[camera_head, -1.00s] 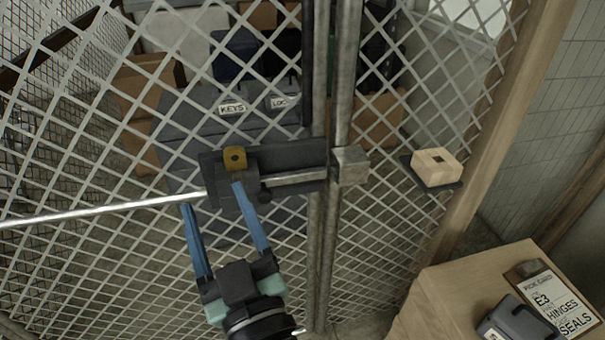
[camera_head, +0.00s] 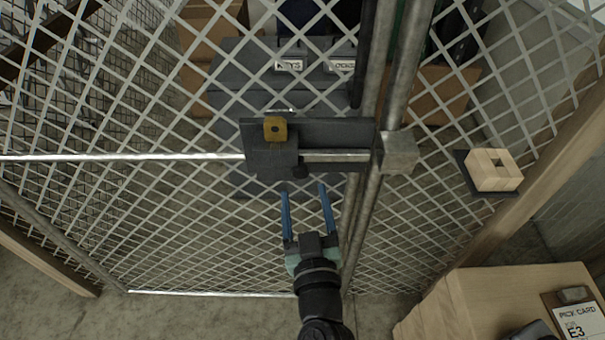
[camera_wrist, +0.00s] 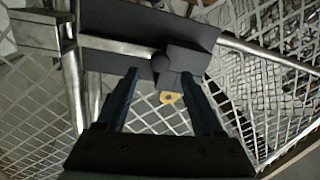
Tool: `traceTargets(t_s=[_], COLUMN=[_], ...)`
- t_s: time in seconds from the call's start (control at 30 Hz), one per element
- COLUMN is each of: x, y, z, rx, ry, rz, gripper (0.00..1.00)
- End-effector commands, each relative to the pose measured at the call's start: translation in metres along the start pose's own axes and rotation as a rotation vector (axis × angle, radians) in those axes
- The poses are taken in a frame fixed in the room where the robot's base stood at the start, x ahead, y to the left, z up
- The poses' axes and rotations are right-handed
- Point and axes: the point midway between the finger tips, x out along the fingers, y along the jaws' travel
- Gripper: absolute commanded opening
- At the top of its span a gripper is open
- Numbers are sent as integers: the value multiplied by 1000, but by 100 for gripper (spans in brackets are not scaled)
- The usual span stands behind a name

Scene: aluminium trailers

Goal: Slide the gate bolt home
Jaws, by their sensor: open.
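The gate bolt's dark backplate (camera_head: 345,132) is on the mesh gate, with its metal rod (camera_head: 338,156) lying level. A small dark knob (camera_head: 301,171) sits at the rod's left part, beside a dark housing (camera_head: 268,158). A yellow tab with a hole (camera_head: 275,129) is on the housing. The grey keeper block (camera_head: 400,152) is on the post to the right; I cannot tell whether the rod's end enters it. My gripper (camera_head: 303,189) is open and empty, its blue fingers just below the knob. In the wrist view the knob (camera_wrist: 160,62) appears between and beyond the fingertips.
A wooden block with a square hole (camera_head: 493,170) sits on a dark shelf right of the keeper. A wooden cabinet (camera_head: 490,305) with a pick card (camera_head: 580,322) stands at lower right. Boxes marked KEYS and LOCKS (camera_head: 315,85) are behind the mesh.

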Motion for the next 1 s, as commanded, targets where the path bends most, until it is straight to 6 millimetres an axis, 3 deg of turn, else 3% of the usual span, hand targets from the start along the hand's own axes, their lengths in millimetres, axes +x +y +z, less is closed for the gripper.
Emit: traceTargets(t_s=[0.1,0.3,0.67,1.0], x=[19,38,42,42], y=[0,0,0,0], z=[-3,-1,0,0], rx=[-2,0,-1,0], ry=[0,1,0,0], rz=[0,0,0,0], gripper=[68,68,68,10])
